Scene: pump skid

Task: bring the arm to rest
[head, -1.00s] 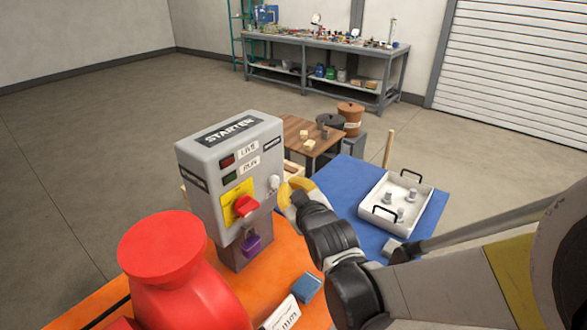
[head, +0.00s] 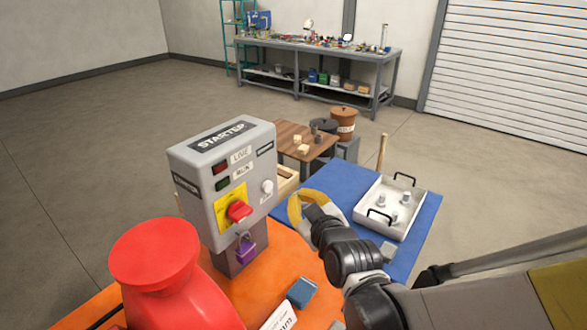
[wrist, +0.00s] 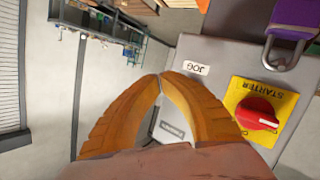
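My gripper (head: 300,203) has orange-yellow fingers and is just right of the grey starter box (head: 205,190), apart from it in the head view. In the wrist view the two curved fingers (wrist: 160,76) meet at their tips with nothing visible held between them. The box face beyond them carries a red switch (wrist: 257,113) on a yellow plate and a purple padlock (wrist: 294,30). In the head view the red switch (head: 238,211), purple padlock (head: 246,252) and pale round button (head: 267,187) show on the box. My arm reaches in from the lower right.
A large red pump part (head: 160,270) stands on the orange skid (head: 262,290) at lower left. A blue book-like block (head: 302,292) lies on the skid. A white tray (head: 376,214) with metal parts rests on the blue surface (head: 425,225). Open floor lies left and behind.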

